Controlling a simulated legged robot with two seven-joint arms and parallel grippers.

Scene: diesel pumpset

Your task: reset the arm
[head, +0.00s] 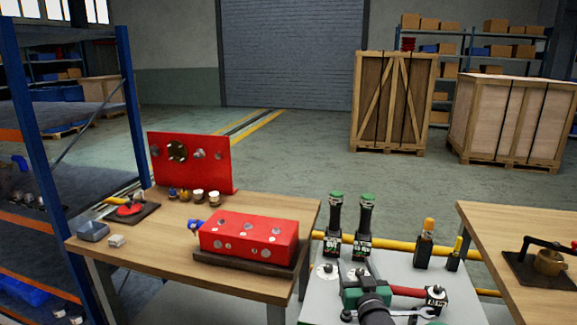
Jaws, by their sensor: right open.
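My right gripper (356,268) reaches in from the bottom of the head view, over the light grey table (455,302). Its two fingers point away from me and stand apart, and I see nothing held between them. A green and black body (362,296) shows at the base of the fingers. A red-handled tool (408,292) with a black head lies just right of the gripper; its left end is hidden behind the gripper. A wrench (405,313) lies in front of it. My left gripper is not in view.
Two green-topped black bottles (335,225) stand beyond the gripper. The left wooden table (140,240) holds a red block (248,240) and an upright red panel (190,162). A right table (500,225) holds a clamp-like device (545,264). A blue rack stands far left.

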